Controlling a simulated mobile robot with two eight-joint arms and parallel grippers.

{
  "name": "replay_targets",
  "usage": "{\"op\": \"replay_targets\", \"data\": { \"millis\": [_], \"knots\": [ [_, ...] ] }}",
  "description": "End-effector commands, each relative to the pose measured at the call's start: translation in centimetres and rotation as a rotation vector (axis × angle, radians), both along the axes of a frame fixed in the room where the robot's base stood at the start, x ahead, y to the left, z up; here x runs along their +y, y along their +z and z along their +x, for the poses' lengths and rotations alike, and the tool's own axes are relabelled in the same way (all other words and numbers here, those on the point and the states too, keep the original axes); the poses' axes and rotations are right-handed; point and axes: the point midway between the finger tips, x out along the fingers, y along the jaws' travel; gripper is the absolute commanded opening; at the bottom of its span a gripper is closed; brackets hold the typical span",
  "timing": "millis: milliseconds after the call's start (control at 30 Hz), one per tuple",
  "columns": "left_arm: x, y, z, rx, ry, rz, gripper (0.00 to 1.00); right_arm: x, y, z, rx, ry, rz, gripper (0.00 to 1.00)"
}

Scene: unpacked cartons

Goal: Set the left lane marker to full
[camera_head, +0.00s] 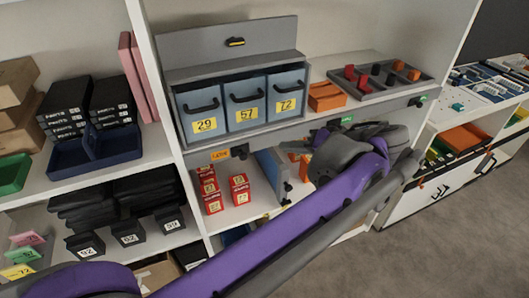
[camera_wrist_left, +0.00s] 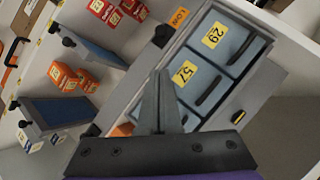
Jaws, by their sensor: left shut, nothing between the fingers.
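The left lane marker (camera_head: 220,155) is an orange tag on the grey shelf edge, above the red boxes; its word looks like "Low". It also shows at the top of the left wrist view (camera_wrist_left: 179,17), with a dark knob (camera_wrist_left: 162,36) beside it. My left gripper (camera_head: 308,147) is shut and empty in front of the shelf edge, to the right of the marker in the head view. In the left wrist view its fingertips (camera_wrist_left: 160,74) point toward the shelf edge, apart from the marker. My wrist and purple forearm hide part of the lanes. My right gripper is out of view.
Green tags (camera_head: 347,118) sit farther right on the same edge. Red boxes (camera_head: 240,188) and a blue divider (camera_head: 271,176) stand below. Blue drawers (camera_head: 247,100) numbered 29, 57 and 72 and a grey parts tray (camera_head: 380,81) are above.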

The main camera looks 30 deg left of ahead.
Motion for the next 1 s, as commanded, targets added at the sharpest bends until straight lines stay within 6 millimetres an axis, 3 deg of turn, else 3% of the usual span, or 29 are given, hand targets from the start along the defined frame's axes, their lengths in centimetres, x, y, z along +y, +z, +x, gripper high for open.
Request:
{"op": "replay_targets", "data": {
  "millis": [567, 767, 1000],
  "knots": [
    [-0.2, 0.7, 0.5, -0.022, 0.01, 0.024, 0.0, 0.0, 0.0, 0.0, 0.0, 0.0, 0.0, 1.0],
    [1.9, -0.5, 1.1, -0.021, 0.014, 0.024, 0.0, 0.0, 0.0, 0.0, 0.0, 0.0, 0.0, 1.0],
    [6.2, -3.0, 2.5, -0.022, 0.016, 0.025, 0.0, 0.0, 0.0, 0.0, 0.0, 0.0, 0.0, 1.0]
  ]
}}
